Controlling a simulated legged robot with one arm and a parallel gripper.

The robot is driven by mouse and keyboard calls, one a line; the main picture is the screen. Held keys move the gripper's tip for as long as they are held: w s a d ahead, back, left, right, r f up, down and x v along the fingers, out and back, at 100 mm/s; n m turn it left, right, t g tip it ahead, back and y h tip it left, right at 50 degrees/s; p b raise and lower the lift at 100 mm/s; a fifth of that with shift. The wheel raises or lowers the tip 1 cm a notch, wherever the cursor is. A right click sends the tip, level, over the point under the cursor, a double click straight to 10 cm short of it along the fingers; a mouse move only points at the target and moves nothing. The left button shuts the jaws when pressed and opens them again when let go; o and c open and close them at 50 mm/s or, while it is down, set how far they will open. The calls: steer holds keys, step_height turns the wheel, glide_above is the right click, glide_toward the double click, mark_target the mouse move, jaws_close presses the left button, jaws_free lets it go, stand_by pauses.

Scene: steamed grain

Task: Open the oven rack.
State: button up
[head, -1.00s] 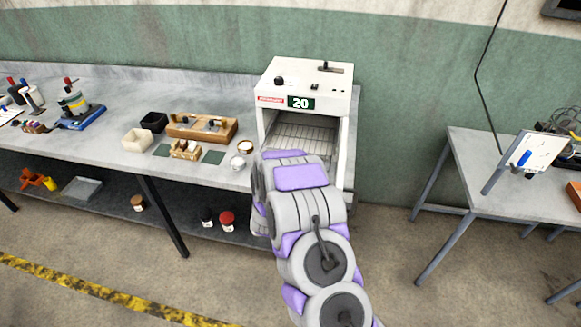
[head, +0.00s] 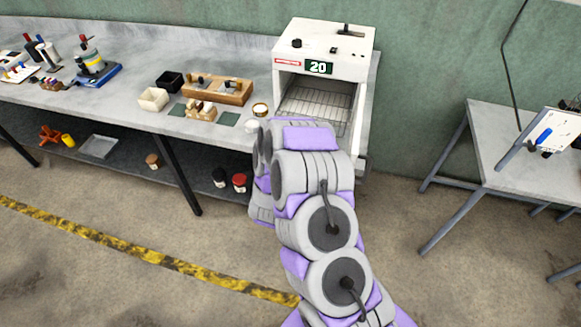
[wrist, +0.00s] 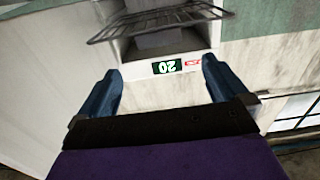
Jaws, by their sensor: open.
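The rack is not between the fingers.
A lower shelf carries jars (head: 239,182). A separate table (head: 495,150) stands at right. The floor between is clear.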

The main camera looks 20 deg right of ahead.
steer(key=p+v, duration=0.2)
steer(key=v, duration=0.5)
steer(key=shift+s+a, duration=0.2)
steer(key=shift+a, duration=0.1)
steer(key=shift+d, duration=0.1)
steer(key=w+a+r+g+y, duration=0.2)
steer(key=w+a+g+y, duration=0.15)
steer(key=a+y, duration=0.4)
steer(key=s+a+r+n+g+y, duration=0.2)
steer(key=s+a+r+g+y, duration=0.2)
steer(key=s+a+r, duration=0.3)
steer(key=s+d+r+n+g, duration=0.1)
steer(key=s+d+r+g, duration=0.2)
steer(key=s, duration=0.8)
steer(key=s+d+r+n+g+h, duration=0.1)
steer(key=s+d+r+n+g, duration=0.1)
steer(key=s, duration=0.8)
steer(key=s+d+r+n+g, duration=0.1)
steer(key=s+d+r+g, duration=0.3)
steer(key=s, duration=0.7)
step_height(320, 180, up, 3)
steer(key=shift+s+d+f+n, duration=0.25)
steer(key=shift+s+d+n, duration=0.05)
steer(key=shift+d+n, duration=0.1)
